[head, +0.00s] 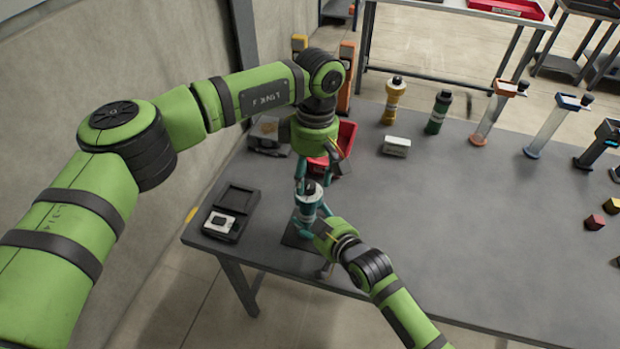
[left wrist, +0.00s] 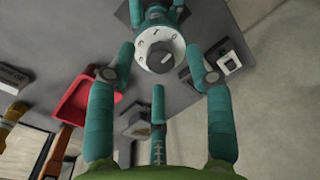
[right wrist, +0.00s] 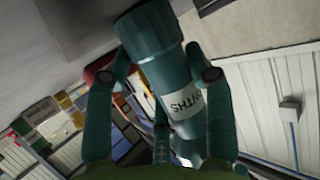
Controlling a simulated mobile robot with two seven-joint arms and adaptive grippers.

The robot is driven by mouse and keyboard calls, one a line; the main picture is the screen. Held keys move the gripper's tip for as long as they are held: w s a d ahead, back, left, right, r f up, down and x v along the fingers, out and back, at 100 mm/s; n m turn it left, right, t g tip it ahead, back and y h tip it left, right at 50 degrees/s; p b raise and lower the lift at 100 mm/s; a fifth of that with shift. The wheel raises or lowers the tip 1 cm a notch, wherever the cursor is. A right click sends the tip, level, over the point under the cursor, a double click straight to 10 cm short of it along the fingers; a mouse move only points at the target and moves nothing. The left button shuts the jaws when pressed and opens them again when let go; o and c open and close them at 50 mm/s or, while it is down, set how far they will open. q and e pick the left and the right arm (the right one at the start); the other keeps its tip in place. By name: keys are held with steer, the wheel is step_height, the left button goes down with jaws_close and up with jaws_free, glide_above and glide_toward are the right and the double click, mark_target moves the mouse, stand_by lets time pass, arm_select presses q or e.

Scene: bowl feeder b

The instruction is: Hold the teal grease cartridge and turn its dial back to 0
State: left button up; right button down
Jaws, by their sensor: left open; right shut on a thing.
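The teal grease cartridge (head: 309,208) stands roughly upright above the near left part of the table. My right gripper (head: 318,222) is shut around its body; in the right wrist view the fingers flank the labelled teal cartridge (right wrist: 165,85). My left gripper (head: 308,178) is open, pointing down over the cartridge's top. In the left wrist view the white dial (left wrist: 160,48) with a dark grey knob lies between the open left fingertips (left wrist: 160,58), with gaps on both sides. Small marks ring the dial; I cannot tell which one the knob points to.
A black case with a white device (head: 220,222) lies to the left. Yellow (head: 394,102) and dark green (head: 437,115) cartridges stand farther back. The table's middle right is clear.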

arm_select(q)
step_height(320, 180, up, 10)
steer(key=shift+w+d+r, duration=0.2)
steer(key=shift+w+d, duration=0.15)
steer(key=shift+w, duration=0.1)
arm_select(e)
steer(key=shift+f, duration=0.15)
steer(key=shift+c, duration=1.8)
jaws_free()
arm_select(q)
step_height(320, 180, up, 2)
steer(key=shift+r+p, duration=0.2)
steer(key=shift+p, duration=1.05)
arm_select(e)
steer(key=d+f+v, duration=0.1)
steer(key=f+v, duration=0.1)
steer(key=v, duration=1.7)
steer(key=shift+s+d+f, duration=0.15)
steer(key=shift+s+d, duration=0.15)
steer(key=shift+s, duration=0.05)
